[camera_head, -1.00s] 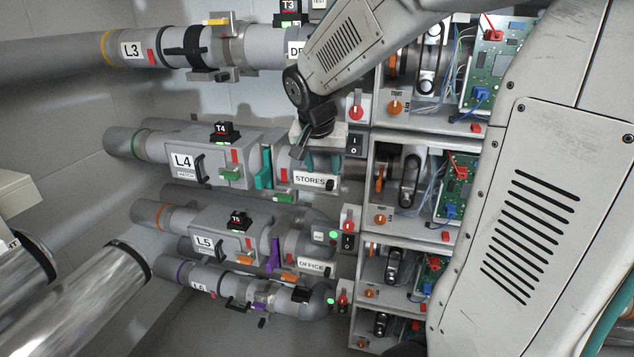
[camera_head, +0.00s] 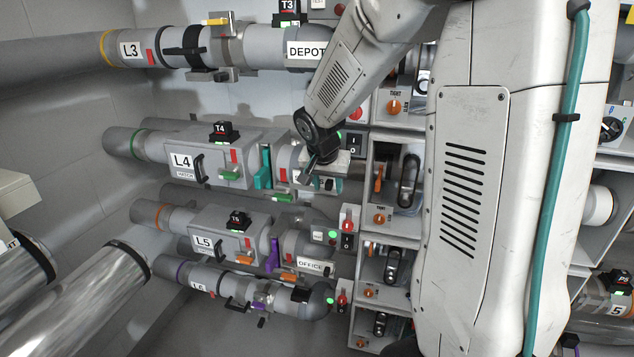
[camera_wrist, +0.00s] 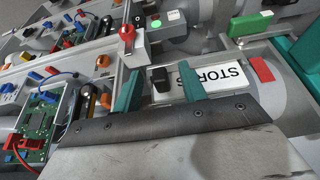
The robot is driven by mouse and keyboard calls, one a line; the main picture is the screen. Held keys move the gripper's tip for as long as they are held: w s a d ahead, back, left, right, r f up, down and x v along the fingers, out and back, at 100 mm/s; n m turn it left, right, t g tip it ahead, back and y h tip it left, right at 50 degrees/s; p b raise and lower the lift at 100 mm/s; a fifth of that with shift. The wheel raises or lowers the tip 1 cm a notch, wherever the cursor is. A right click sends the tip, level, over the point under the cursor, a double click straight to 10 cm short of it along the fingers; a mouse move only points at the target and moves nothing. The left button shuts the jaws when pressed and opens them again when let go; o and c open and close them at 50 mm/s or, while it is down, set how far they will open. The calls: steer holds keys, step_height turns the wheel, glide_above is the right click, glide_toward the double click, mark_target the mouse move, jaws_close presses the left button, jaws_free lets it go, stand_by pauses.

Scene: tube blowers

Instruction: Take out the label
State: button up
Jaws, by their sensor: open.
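The STORES label (camera_wrist: 228,78) is a white plate with black letters, seated in a holder on the grey L4 pipe box. A black knob (camera_wrist: 160,79) stands at its end. In the wrist view my gripper (camera_wrist: 160,72) is open, with one teal finger on each side of the knob. I cannot tell whether either finger touches it. One finger covers part of the lettering. In the head view my gripper (camera_head: 323,182) is in front of the label and hides most of it.
A red-handled switch (camera_wrist: 127,34) with a green light stands close to the fingers. A circuit board (camera_wrist: 45,115) with wires is at the wrist view's left. The OFFICE label (camera_head: 310,265) is on the box below, and the DEPOT label (camera_head: 307,51) above.

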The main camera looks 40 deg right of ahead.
jaws_close()
steer(key=shift+r, duration=0.15)
